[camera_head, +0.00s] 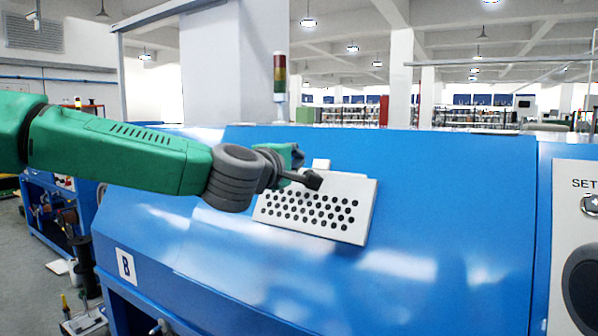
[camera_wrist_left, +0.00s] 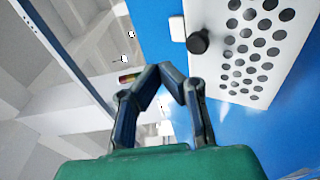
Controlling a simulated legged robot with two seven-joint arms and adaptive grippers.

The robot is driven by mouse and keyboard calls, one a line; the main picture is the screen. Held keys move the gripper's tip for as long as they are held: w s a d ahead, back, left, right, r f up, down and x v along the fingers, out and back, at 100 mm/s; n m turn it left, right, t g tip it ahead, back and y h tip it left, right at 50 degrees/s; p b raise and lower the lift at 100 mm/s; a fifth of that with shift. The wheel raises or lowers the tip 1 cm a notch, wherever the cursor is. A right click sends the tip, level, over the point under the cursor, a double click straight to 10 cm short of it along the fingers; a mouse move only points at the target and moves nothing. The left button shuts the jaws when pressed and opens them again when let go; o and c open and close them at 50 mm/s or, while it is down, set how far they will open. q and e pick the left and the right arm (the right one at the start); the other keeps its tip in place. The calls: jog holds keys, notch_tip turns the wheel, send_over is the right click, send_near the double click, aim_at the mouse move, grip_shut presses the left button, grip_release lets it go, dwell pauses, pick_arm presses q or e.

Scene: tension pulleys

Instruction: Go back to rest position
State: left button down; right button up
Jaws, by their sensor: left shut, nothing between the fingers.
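My left arm comes in from the left in the head view, and its gripper (camera_head: 299,158) is in front of the upper part of a white perforated panel (camera_head: 345,215). The panel is on the sloped front of a blue machine (camera_head: 450,200). In the left wrist view, the gripper (camera_wrist_left: 160,70) is shut with its fingertips together and nothing between them. A black knob (camera_wrist_left: 199,42) stands out from the panel, to the right of the fingers; in the head view the black knob (camera_head: 313,180) is just beside the gripper. My right gripper is in neither view.
A signal tower light (camera_head: 280,80) stands behind the machine. A panel with a "SET" label (camera_head: 577,184) and a large dark dial (camera_head: 583,283) is at the right edge. Other blue equipment (camera_head: 48,222) stands at the left. The blue surface right of the perforated panel is clear.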

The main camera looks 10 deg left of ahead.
pick_arm(q)
jog(key=s+a+r+b, duration=0.1)
jog(key=s+r, duration=0.1)
jog(key=s, duration=0.4)
notch_tip(320, 180, down, 20)
jog(key=d+m+g+b, duration=0.1)
jog(key=m+g+b, duration=0.2)
jog(key=m, duration=0.1)
jog(key=s+a+f+m+g+y+b, duration=0.15)
jog(key=s+f, duration=0.25)
jog(key=f, duration=0.8)
jog(key=s+d+f+m+g+h+b, duration=0.1)
jog(key=s+f+m+g, duration=0.3)
jog(key=f, duration=0.8)
jog(key=s+a+f+m+g+y+b, duration=0.1)
jog(key=s+a+f+g+b, duration=0.15)
jog(key=s+f, duration=0.65)
jog(key=s+a+f+m+g+y+b, duration=0.15)
jog(key=s+a+f, duration=0.25)
jog(key=s+f, duration=0.5)
jog(key=s+a+f+m+g+b, duration=0.1)
jog(key=s+a+f+m+g, duration=0.1)
jog(key=s+a+f, duration=0.2)
jog(key=s+a+f+m+g+y+b, duration=0.1)
jog(key=s+a+f, duration=0.3)
jog(key=s, duration=0.6)
jog(key=shift+a+f+m+g, duration=0.4)
jog(key=shift+f+g, duration=0.15)
jog(key=shift+f, duration=0.3)
